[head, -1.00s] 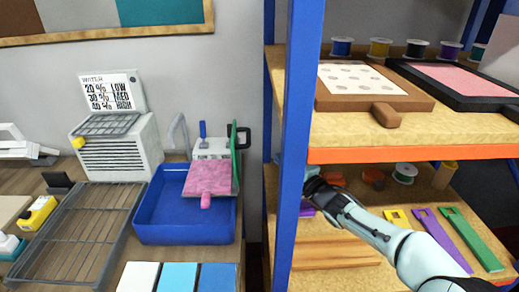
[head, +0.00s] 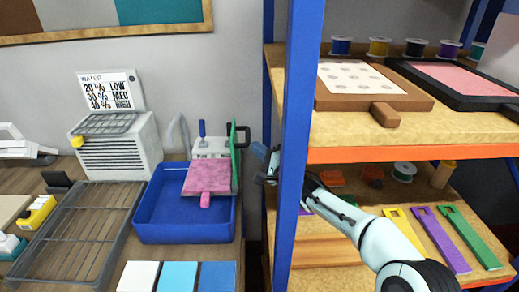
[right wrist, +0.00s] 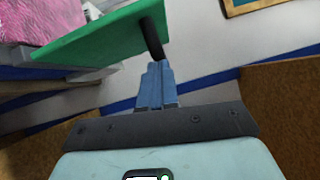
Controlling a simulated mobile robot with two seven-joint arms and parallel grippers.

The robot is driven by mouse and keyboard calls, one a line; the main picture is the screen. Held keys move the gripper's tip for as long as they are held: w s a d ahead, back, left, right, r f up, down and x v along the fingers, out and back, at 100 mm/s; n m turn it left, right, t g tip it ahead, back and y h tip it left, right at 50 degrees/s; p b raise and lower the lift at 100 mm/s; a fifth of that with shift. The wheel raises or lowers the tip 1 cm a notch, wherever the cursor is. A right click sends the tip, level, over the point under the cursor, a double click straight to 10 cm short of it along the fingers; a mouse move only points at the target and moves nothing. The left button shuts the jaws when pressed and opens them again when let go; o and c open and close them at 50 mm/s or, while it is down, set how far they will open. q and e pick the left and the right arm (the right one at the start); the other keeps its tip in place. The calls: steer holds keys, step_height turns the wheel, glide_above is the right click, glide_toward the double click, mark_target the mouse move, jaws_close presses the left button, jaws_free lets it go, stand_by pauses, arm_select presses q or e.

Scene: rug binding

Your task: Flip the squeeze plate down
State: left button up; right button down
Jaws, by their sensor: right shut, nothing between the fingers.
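The squeeze plate looks to be the green plate (head: 235,152) standing upright, nearly edge-on, at the right of the blue tub, with a black handle (head: 243,135) on its right side. In the right wrist view the green plate (right wrist: 95,38) and black handle (right wrist: 152,38) lie just beyond my fingertips. A pink piece (head: 210,177) lies flat beside the plate, over the blue tub (head: 150,222). My right gripper (head: 260,152) is shut and empty, its tips right of and slightly below the handle; in the wrist view its blue fingers (right wrist: 157,82) are together. Any contact with the handle is unclear.
A blue shelf post (head: 291,150) stands in front of my right forearm. The shelf (head: 450,127) carries framed boards and spools above the arm. A wire rack (head: 80,235) and grey heater-like box (head: 118,150) stand left of the tub.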

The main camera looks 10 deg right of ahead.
mark_target(239, 144)
steer(key=a+r+p, duration=0.1)
steer(key=n+p, duration=0.1)
steer(key=p, duration=0.1)
steer(key=a+r+g+p, duration=0.1)
steer(key=shift+w+a+r+n, duration=0.25)
steer(key=shift+a+r+n, duration=0.05)
steer(key=shift+a+n, duration=0.1)
steer(key=a, duration=0.1)
steer(key=a+n+g+p, duration=0.1)
steer(key=h, duration=0.1)
steer(key=shift+w+a+f+n, duration=0.25)
steer(key=shift+w+a+n, duration=0.1)
steer(key=shift+a+n, duration=0.05)
arm_select(q)
steer(key=w+r, duration=0.3)
steer(key=r, duration=0.3)
steer(key=shift+w+r, duration=0.2)
steer(key=shift+r, duration=0.2)
arm_select(e)
steer(key=shift+f, duration=0.1)
